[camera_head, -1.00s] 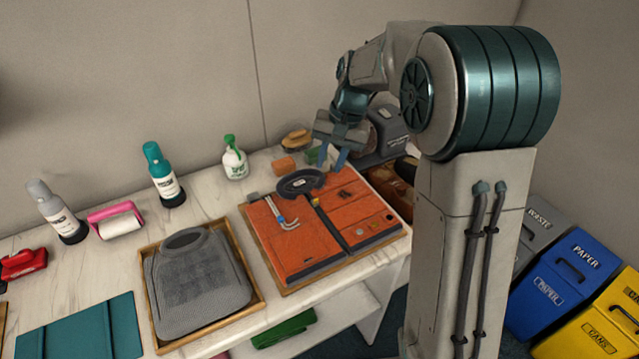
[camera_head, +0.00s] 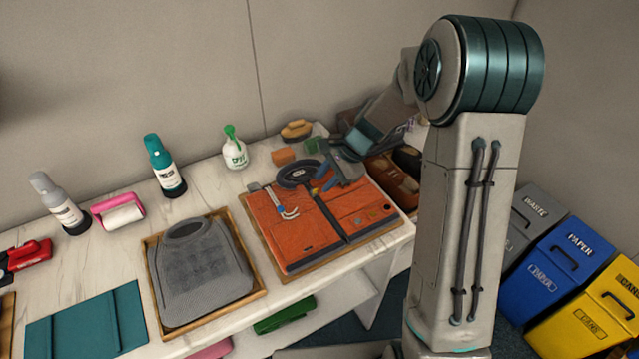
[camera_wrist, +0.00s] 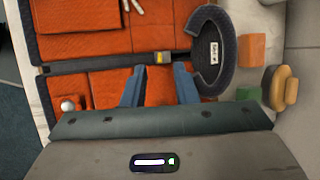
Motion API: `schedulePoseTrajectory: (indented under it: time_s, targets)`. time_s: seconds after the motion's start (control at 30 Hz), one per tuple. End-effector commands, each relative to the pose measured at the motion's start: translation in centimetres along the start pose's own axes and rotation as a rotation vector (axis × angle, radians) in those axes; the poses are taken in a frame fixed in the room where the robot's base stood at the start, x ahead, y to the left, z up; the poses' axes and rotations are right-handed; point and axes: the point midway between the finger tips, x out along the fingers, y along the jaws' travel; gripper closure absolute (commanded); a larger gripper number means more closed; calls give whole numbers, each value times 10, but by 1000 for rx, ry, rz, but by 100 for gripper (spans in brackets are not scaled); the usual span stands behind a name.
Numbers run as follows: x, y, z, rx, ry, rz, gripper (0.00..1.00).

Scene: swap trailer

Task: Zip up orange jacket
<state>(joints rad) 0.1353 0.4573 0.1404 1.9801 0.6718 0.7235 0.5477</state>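The orange jacket (camera_head: 290,228) lies flat on a wooden tray (camera_head: 268,257), its dark collar (camera_head: 296,174) toward the back. A dark zipper strip (camera_head: 330,218) runs down its front; it also shows in the wrist view (camera_wrist: 105,63). I cannot tell whether the strip's edges are joined. My gripper (camera_wrist: 159,87) is open and empty, its two blue fingers apart over the orange cloth beside the strip, with the pull ahead of the gap. In the head view my gripper (camera_head: 328,184) is over the jacket's collar end.
A grey garment (camera_head: 200,270) lies in a tray to the left. A spray bottle (camera_head: 235,150), orange block (camera_head: 283,156) and brush (camera_head: 297,130) stand behind the jacket. A shoe box (camera_head: 392,175) is at the right. Bins (camera_head: 560,265) stand on the floor.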

Motion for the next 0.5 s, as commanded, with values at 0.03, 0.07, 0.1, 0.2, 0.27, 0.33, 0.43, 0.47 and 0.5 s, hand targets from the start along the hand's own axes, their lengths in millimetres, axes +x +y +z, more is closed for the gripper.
schedulePoseTrajectory:
  time_s: [0.03, 0.07, 0.1, 0.2, 0.27, 0.33, 0.43, 0.47, 0.5]
  targets:
    - [9, 1, 1, 2, -3, 3, 74]
    - [13, 0, 1, 1, -2, 3, 74]
    - [18, 0, 1, 0, -1, 2, 74]
    - [28, 0, 0, -1, 0, 1, 74]
    - [32, 0, 0, -1, 0, 1, 74]
    - [34, 0, 0, 0, 0, 1, 74]
    - [36, 0, 0, -1, 1, 1, 74]
    - [36, 0, 0, -1, 1, 1, 74]
    - [36, 0, 0, -1, 1, 0, 74]
